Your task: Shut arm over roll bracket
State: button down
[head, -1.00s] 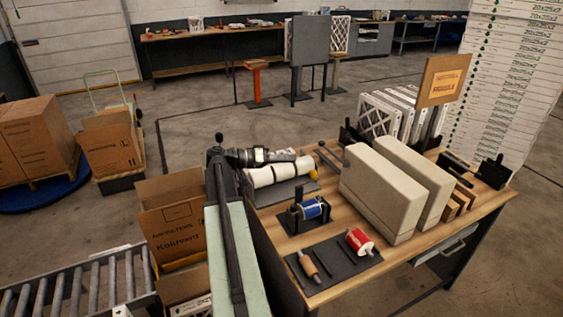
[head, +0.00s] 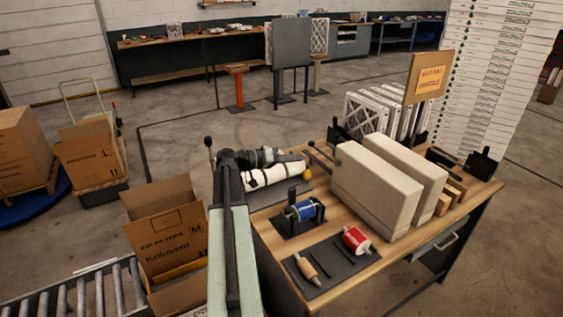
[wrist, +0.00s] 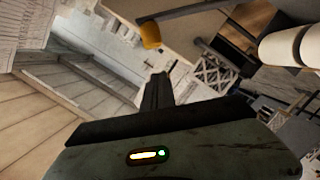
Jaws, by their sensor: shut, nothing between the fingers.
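A white roll (head: 272,175) lies on a dark base at the bench's back left corner; it also shows in the wrist view (wrist: 283,46). A yellow knob (head: 307,174) sits by its right end. In the wrist view the knob (wrist: 150,34) is on the end of a grey bar (wrist: 196,11). Whether this bar lies over the roll or stands clear of it I cannot tell. My gripper (wrist: 160,80) is shut and empty, apart from the knob.
A black bracket (head: 320,205) holds a blue roll (head: 301,210). A red roll (head: 356,240) lies on a dark mat (head: 327,268). Tall beige blocks (head: 372,185) stand to the right. An open carton (head: 168,232) and a roller conveyor (head: 80,288) are left of the bench.

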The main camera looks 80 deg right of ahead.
jog(key=shift+s+a+f+b, duration=0.35)
jog(key=shift+a+f, duration=0.1)
jog(key=shift+f, duration=0.1)
jog(key=shift+s+a+f+b, duration=0.2)
jog(key=shift+s+a+f, duration=0.15)
jog(key=shift+a+f, duration=0.15)
